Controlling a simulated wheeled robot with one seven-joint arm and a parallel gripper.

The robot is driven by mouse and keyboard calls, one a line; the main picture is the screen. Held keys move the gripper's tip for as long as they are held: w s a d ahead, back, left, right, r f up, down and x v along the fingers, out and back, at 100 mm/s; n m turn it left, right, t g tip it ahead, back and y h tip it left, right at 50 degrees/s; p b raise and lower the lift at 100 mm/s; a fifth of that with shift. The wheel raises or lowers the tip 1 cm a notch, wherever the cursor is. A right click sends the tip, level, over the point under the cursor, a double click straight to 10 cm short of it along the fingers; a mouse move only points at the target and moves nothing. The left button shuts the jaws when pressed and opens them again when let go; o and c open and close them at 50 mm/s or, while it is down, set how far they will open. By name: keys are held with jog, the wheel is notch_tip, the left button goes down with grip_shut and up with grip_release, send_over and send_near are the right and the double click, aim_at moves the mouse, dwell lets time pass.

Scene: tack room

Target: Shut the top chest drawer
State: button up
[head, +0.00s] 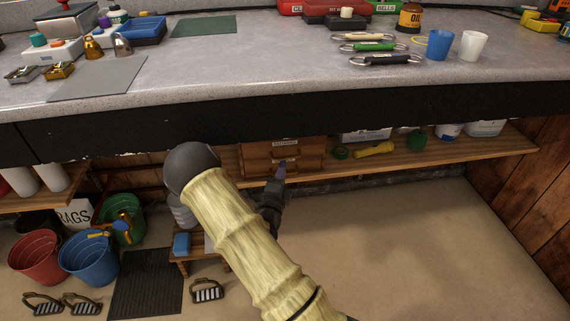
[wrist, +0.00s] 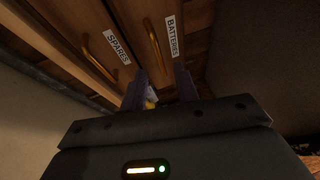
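The small wooden chest (head: 258,160) stands on the shelf under the counter, partly hidden by my arm. In the wrist view its drawer fronts show at a tilt: the BATTERIES drawer (wrist: 160,22) and the SPARES drawer (wrist: 88,32), each with a brass handle. BATTERIES is the upper label in the head view. How far the top drawer stands out is hard to tell. My gripper (head: 281,171) is in front of the chest. In the wrist view my gripper (wrist: 160,85) has its fingers apart, near the BATTERIES front; contact cannot be told.
The dark counter edge (head: 400,103) overhangs the chest. Right of it on the wooden shelf (head: 440,150) lie a yellow torch-like item (head: 374,149) and green rolls. A low stool (head: 190,258) and buckets (head: 88,258) stand at left. The floor at right is clear.

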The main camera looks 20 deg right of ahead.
jog(key=x, duration=0.4)
jog(key=shift+w+d+r+b, duration=0.1)
jog(key=shift+w+d+b, duration=0.15)
jog(key=shift+w+b, duration=0.1)
jog(key=shift+s, duration=0.1)
grip_shut()
